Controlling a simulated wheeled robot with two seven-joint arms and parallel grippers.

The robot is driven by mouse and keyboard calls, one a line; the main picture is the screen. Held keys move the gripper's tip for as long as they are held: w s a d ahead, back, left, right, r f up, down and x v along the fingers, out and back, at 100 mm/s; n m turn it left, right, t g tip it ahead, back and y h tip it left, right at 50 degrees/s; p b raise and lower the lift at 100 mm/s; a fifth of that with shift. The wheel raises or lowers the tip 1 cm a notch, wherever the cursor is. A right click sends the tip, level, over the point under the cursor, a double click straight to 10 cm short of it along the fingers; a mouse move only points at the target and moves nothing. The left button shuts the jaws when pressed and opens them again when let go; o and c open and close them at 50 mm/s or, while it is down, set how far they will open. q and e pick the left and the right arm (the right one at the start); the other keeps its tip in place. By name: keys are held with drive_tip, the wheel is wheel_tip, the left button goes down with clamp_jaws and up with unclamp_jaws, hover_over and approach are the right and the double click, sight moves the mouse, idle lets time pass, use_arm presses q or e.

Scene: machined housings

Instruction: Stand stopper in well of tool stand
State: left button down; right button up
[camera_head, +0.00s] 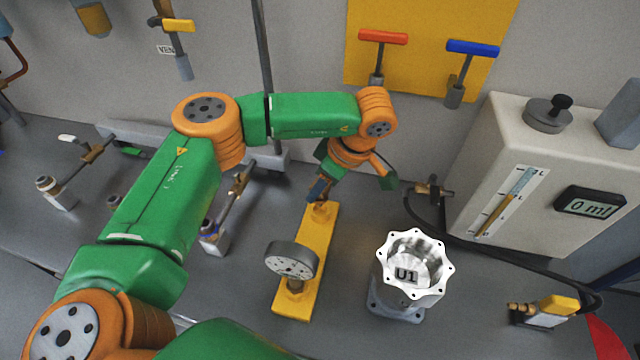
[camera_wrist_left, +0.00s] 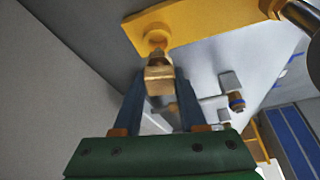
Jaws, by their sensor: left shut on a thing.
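My left gripper (camera_head: 319,190) is at the far end of the yellow tool stand (camera_head: 318,245), pointing down. In the left wrist view its two dark fingers are shut on a small brass-coloured stopper (camera_wrist_left: 159,78). Beyond the stopper's end, the round orange-brown well (camera_wrist_left: 156,37) shows on the yellow tool stand (camera_wrist_left: 205,22). The stopper lines up closely with the well; I cannot tell whether it touches or has entered it. In the head view the fingers mostly hide the stopper. My right gripper is not in view.
A round dial gauge (camera_head: 291,260) stands on the stand's near end. A white-flanged housing marked U1 (camera_head: 414,270) stands to the right. A beige box with a display (camera_head: 540,180) and a black hose are further right. Several valve fittings (camera_head: 215,238) lie left.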

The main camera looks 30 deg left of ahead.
sight(327, 189)
use_arm(q)
drive_tip(key=shift+f+b, duration=1.45)
drive_tip(key=shift+f, duration=0.3)
drive_tip(key=shift+c, duration=1.9)
unclamp_jaws()
drive_tip(key=b+v, duration=0.1)
drive_tip(key=v, duration=0.5)
drive_tip(key=shift+d+r, duration=0.15)
drive_tip(key=shift+r, duration=0.05)
drive_tip(key=shift+d+r, duration=0.15)
drive_tip(key=shift+r, duration=0.2)
